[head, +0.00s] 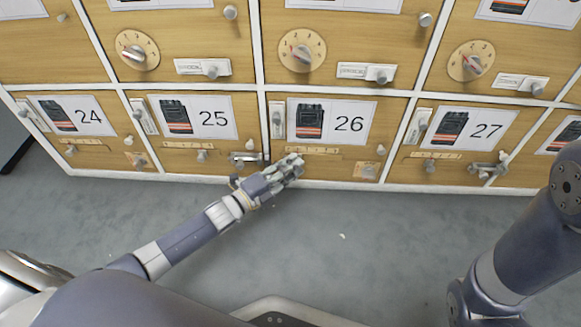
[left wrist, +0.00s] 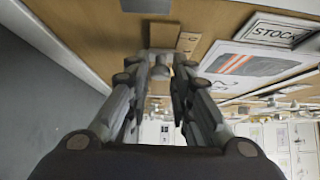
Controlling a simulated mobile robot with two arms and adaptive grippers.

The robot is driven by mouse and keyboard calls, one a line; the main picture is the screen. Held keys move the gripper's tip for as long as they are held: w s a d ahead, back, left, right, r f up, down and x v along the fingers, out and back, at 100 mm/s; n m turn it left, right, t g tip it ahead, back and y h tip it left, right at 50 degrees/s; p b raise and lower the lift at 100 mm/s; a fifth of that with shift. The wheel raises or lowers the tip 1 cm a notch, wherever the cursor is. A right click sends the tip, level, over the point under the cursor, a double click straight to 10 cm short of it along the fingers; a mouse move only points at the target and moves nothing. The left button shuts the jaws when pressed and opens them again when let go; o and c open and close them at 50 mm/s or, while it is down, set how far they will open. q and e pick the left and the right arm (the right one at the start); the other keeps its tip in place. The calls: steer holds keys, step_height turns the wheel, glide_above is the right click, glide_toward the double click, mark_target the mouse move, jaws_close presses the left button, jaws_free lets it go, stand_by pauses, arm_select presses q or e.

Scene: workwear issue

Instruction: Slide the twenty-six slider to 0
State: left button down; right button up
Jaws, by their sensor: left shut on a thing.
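The twenty-six door carries a picture label "26" (head: 331,122). Below the label is the twenty-six slider's pale scale strip (head: 318,150), whose marks are too small to read. My left gripper (head: 294,163) is at the left part of this strip and covers the slider's knob in the head view. In the left wrist view, my left gripper's fingers (left wrist: 165,85) close from both sides on a small grey knob (left wrist: 162,68), with the scale strip (left wrist: 188,43) just beyond it. The knob's exact position on the scale cannot be read. My right gripper is not in view.
A latch (head: 245,159) sits just left of my left gripper on door 25. A vertical slide (head: 277,119) is left of the label and a small knob (head: 380,150) to its right. Door 27 (head: 480,130) has similar fittings. The grey floor (head: 340,230) in front is clear.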

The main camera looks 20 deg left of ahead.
arm_select(q)
steer(key=shift+a, duration=0.1)
steer(key=a, duration=0.1)
steer(key=a+p, duration=0.1)
steer(key=shift+s+a, duration=0.35)
steer(key=shift+s, duration=0.05)
steer(key=c, duration=1.5)
jaws_free()
steer(key=v, duration=1.2)
steer(key=shift+r, duration=0.15)
